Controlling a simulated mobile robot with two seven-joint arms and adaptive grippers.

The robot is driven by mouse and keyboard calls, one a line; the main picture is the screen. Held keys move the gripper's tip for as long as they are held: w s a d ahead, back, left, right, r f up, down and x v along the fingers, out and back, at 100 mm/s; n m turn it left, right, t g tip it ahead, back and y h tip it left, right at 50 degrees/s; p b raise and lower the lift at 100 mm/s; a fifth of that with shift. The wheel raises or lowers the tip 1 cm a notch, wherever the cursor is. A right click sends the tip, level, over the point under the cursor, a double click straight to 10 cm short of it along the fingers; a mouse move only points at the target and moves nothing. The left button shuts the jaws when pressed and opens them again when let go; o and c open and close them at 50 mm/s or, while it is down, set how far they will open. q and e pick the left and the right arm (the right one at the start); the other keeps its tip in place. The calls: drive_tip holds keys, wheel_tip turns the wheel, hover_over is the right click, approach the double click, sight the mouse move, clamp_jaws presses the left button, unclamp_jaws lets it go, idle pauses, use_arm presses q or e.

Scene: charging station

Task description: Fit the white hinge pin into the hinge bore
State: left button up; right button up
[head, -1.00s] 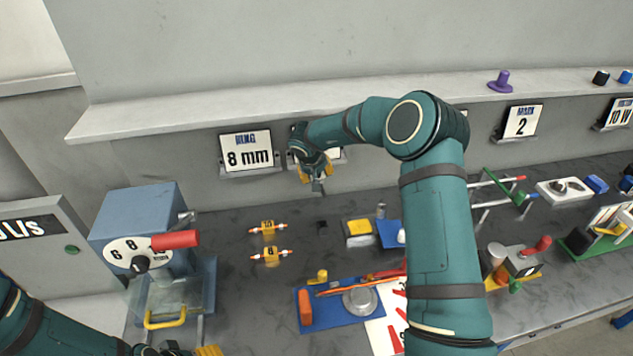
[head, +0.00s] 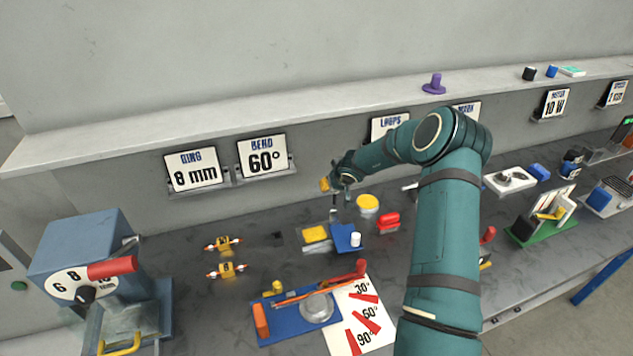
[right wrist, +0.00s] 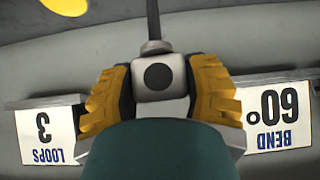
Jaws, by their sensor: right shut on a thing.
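A white cylinder (head: 355,240), which looks like the hinge pin, stands upright at the right of a blue plate (head: 340,234). A yellow block (head: 316,234) on a grey base lies just left of the blue plate; the two may be the hinge, but I cannot make out a bore. My right gripper (head: 340,185) is above and behind them. In the right wrist view its yellow-padded fingers (right wrist: 160,90) are shut on a grey block (right wrist: 158,77) with a dark round spot and a thin rod. The rod hangs down in the head view. My left gripper is out of view.
A yellow round piece (head: 367,203) and a red piece (head: 388,221) sit right of the blue plate. A blue bending board (head: 270,335) lies in front. Two small yellow parts (head: 224,244) lie left. Signs line the wall behind, including BEND 60° (head: 262,156).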

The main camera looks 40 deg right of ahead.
sight(335, 204)
drive_tip(key=shift+s+d, duration=0.1)
drive_tip(key=shift+d, duration=0.05)
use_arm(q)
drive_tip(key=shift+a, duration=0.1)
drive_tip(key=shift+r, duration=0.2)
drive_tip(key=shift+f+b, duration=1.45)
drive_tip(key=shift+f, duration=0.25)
use_arm(e)
drive_tip(key=shift+f, duration=2.8)
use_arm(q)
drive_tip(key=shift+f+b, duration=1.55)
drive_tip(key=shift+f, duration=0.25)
use_arm(e)
drive_tip(key=shift+f, duration=1.9)
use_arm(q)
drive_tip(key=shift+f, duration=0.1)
use_arm(e)
drive_tip(key=shift+f, duration=0.15)
drive_tip(key=o, duration=1.2)
drive_tip(key=shift+o, duration=0.2)
